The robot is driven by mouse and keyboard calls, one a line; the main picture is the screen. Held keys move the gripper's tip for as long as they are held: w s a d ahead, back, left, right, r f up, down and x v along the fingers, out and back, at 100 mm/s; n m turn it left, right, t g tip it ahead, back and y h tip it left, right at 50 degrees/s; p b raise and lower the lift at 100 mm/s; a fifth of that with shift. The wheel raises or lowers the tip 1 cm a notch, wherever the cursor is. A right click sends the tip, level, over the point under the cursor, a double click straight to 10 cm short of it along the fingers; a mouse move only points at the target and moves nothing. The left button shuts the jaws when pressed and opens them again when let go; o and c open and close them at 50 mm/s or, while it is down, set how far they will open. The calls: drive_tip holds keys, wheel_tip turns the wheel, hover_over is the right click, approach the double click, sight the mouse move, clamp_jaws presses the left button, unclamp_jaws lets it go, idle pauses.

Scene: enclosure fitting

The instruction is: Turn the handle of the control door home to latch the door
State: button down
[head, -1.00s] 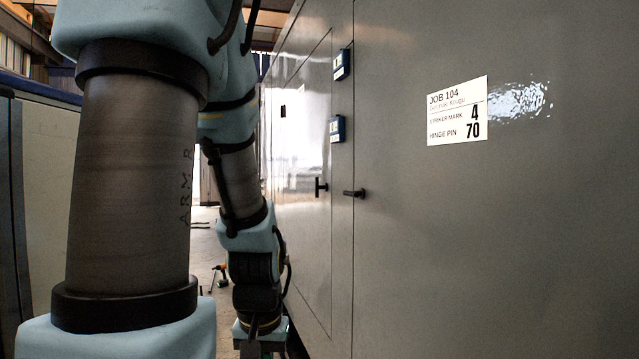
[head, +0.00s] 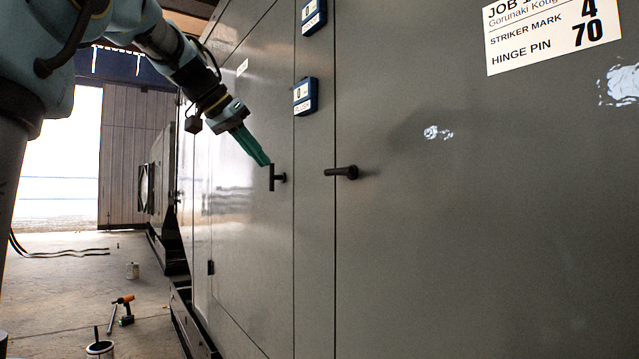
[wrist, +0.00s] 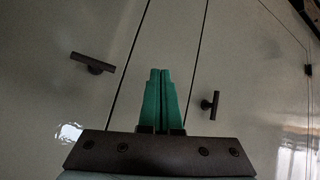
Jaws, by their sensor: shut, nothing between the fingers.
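Two dark handles sit on the grey enclosure front. In the head view the left handle (head: 272,177) stands upright on the left door panel (head: 240,215), and the right handle (head: 341,172) lies level on the right panel (head: 430,240). No label shows which is the control door. My gripper (head: 266,163) has teal fingers, shut and empty, with tips close to the upper end of the left handle; contact cannot be told there. In the wrist view the shut fingers (wrist: 160,72) lie between the level handle (wrist: 92,63) and the upright handle (wrist: 210,103), apart from both in the picture.
Two blue display boxes (head: 305,96) (head: 313,16) sit on the strip between the panels, above the handles. A white job sheet (head: 550,32) is on the right panel.

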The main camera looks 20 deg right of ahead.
sight(345, 172)
drive_tip(key=s+d+r+m+g+h+b, duration=0.1)
drive_tip(key=s+d+r+m, duration=0.15)
drive_tip(key=r, duration=0.25)
drive_tip(key=s+d+r+m+h+b, duration=0.1)
drive_tip(key=s+r+m, duration=0.1)
drive_tip(key=s+r, duration=0.2)
drive_tip(key=a+f+p+x, duration=0.1)
drive_tip(key=f+x, duration=0.1)
drive_tip(key=x, duration=1.1)
drive_tip(key=shift+a, duration=0.15)
drive_tip(key=shift+w+f+n+g+h, duration=0.15)
drive_tip(key=shift+n+g+h, duration=0.2)
drive_tip(key=shift+g, duration=0.35)
drive_tip(key=shift+f+n+g+h+b, duration=0.35)
drive_tip(key=shift+f+n+g+h, duration=0.55)
drive_tip(key=shift+n+g, duration=0.65)
drive_tip(key=shift+f+n+g+h+b, duration=0.4)
drive_tip(key=shift+f+n+g+h, duration=0.55)
drive_tip(key=shift+n, duration=0.95)
drive_tip(key=shift+f+n+g+h+b, duration=0.35)
drive_tip(key=shift+f+n+g+h, duration=0.5)
drive_tip(key=shift+n+g, duration=0.8)
drive_tip(key=shift+f, duration=0.1)
